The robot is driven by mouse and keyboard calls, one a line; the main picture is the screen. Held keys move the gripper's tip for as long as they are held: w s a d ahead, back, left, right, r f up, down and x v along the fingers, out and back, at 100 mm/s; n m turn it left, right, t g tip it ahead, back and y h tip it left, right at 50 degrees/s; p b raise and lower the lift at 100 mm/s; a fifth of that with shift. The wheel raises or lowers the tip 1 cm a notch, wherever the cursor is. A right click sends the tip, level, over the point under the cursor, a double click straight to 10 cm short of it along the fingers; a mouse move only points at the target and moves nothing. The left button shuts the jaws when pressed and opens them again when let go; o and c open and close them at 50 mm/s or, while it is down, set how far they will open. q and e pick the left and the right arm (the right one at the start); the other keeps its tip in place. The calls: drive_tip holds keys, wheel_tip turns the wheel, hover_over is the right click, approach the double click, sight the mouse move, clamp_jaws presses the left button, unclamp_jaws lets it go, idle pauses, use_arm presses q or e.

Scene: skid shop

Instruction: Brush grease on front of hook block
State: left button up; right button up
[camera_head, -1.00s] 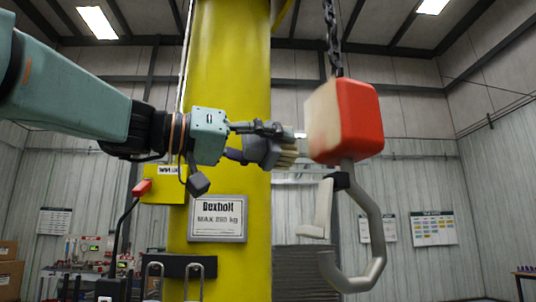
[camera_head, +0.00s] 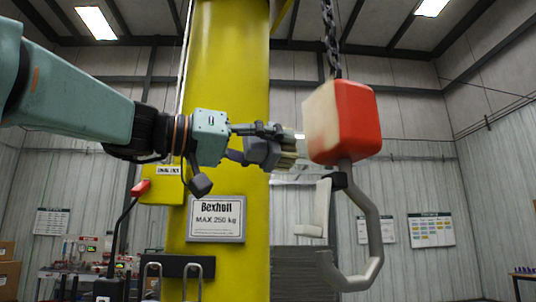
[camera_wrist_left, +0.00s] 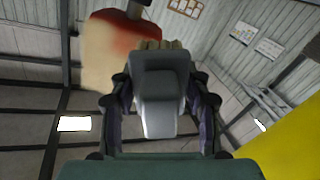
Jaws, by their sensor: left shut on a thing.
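The hook block (camera_head: 352,121) is red with a pale beige left face and hangs from a dark chain (camera_head: 331,40). A grey hook (camera_head: 373,225) with a white latch hangs under it. My left gripper (camera_head: 268,146) is shut on the grease brush, whose pale bristles (camera_head: 288,159) point right at the block's pale left face. The bristle tips are close to that face; I cannot tell if they touch. In the left wrist view the grey brush handle (camera_wrist_left: 158,95) sits between the fingers, and the block (camera_wrist_left: 112,55) shows beyond the bristles. The right gripper is out of view.
A yellow column (camera_head: 232,90) stands behind my left gripper, with a white load sign (camera_head: 216,218) on it. A workbench with small items (camera_head: 75,270) is at the lower left. The space right of the block is clear.

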use_arm(q)
drive_tip(key=shift+w+d, duration=0.1)
drive_tip(key=shift+w, duration=0.15)
drive_tip(key=shift+s+d, duration=0.1)
drive_tip(key=shift+s, duration=0.05)
drive_tip(key=shift+w+d, duration=0.25)
drive_tip(key=shift+d, duration=0.1)
drive_tip(key=shift+d, duration=0.1)
idle(0.5)
drive_tip(key=shift+w+d, duration=0.2)
drive_tip(key=shift+d, duration=0.4)
idle(0.3)
